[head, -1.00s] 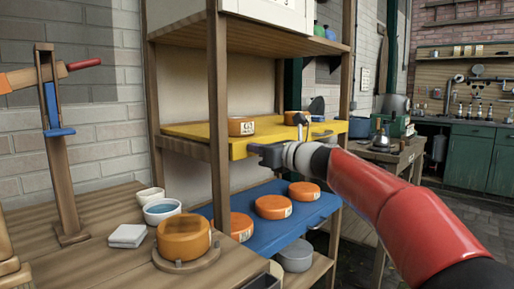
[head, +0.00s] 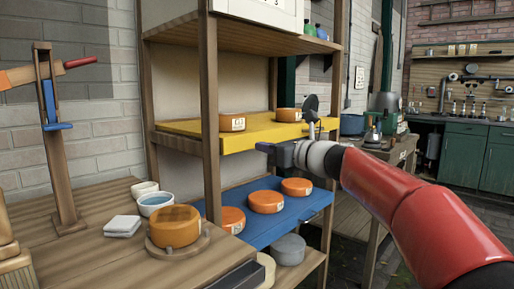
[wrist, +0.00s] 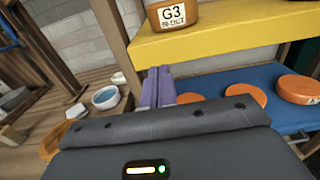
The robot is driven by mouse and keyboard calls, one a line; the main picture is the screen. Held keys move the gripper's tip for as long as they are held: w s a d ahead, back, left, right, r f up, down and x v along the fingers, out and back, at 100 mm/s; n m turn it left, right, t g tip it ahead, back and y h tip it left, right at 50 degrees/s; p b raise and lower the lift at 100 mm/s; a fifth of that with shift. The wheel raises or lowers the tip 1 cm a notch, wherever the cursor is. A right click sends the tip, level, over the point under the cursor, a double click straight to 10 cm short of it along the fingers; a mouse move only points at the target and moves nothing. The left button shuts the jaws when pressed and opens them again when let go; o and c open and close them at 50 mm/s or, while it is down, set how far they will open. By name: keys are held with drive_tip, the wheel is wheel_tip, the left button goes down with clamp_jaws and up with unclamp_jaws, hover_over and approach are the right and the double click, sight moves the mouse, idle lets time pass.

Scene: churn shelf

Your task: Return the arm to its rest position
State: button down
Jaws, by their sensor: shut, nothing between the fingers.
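My red arm reaches in from the right in the head view, and my gripper (head: 264,147) is in front of the shelf near the yellow board's front edge. In the wrist view the fingers of my gripper (wrist: 158,88) are together with nothing between them. An orange cheese wheel labelled G3 (wrist: 172,15) stands on the yellow shelf board (wrist: 220,35) ahead of the fingers. My gripper is apart from it. The head view shows two orange wheels (head: 232,122) on the yellow board (head: 250,134).
Several orange wheels (head: 266,201) lie on the blue board (head: 262,226) below. A wooden post (head: 210,110) stands left of my gripper. The left workbench (head: 98,250) holds a cheese on a round board (head: 176,228), bowls and a white cloth (head: 122,226). Open floor lies to the right.

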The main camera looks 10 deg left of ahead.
drive_tip(key=b+v, duration=0.1)
drive_tip(key=v, duration=0.6)
drive_tip(key=s+d+f+n+g+h, duration=0.25)
drive_tip(key=s+f+n+h, duration=0.35)
drive_tip(key=s+f+n, duration=0.6)
drive_tip(key=s+d+f+n+g+h, duration=0.1)
drive_tip(key=s+d+f+n+h, duration=0.3)
drive_tip(key=s+f, duration=0.5)
drive_tip(key=s+d+f+n+g+h, duration=0.1)
drive_tip(key=s+d+f+n+h, duration=0.3)
drive_tip(key=s+d+f+n, duration=0.5)
drive_tip(key=s+d, duration=0.1)
drive_tip(key=s, duration=0.2)
drive_tip(key=shift+f+h, duration=0.3)
drive_tip(key=shift+g, duration=0.25)
